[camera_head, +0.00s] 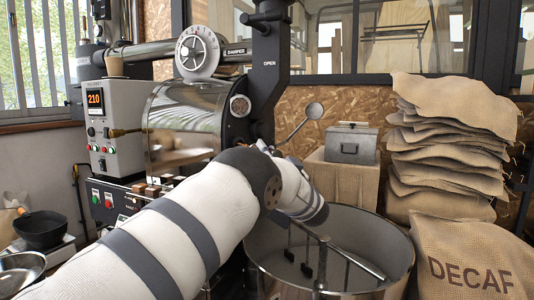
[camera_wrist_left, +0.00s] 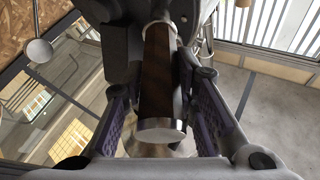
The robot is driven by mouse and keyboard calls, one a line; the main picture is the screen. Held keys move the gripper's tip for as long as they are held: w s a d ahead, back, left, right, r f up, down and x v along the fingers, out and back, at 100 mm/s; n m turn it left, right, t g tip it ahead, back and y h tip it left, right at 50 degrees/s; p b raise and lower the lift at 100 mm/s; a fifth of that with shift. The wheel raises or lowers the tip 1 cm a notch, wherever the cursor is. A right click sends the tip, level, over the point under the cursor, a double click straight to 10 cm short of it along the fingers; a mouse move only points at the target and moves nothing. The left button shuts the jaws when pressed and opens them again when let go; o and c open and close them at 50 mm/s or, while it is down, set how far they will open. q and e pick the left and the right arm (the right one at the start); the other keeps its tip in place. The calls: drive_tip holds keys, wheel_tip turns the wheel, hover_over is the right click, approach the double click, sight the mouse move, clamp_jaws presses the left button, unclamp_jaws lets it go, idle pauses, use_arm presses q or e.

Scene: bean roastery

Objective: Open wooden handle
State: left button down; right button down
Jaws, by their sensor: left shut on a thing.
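The wooden handle (camera_wrist_left: 158,75) shows in the left wrist view as a dark brown grip with a metal end cap and a light metal collar. My left gripper (camera_wrist_left: 160,95) has its purple-padded fingers on both sides of this handle and is shut on it. In the head view my left arm reaches in from the lower left to the front of the roaster (camera_head: 188,112). There the arm hides the handle and most of the gripper. My right gripper is in neither view.
A round metal cooling bin (camera_head: 385,255) with stirring arms stands below my arm. A lever with a round metal end (camera_head: 314,111) sticks out nearby. A grey lidded box (camera_head: 351,143) stands on a crate. Stacked sacks (camera_head: 445,150) fill the right side. A control panel (camera_head: 112,125) is left.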

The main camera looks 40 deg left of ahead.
use_arm(q)
drive_tip(key=shift+s+d, duration=0.2)
drive_tip(key=shift+d, duration=0.45)
drive_tip(key=shift+a, duration=0.25)
drive_tip(key=c, duration=1.3)
unclamp_jaws()
drive_tip(key=shift+w, duration=0.1)
drive_tip(key=v, duration=1.2)
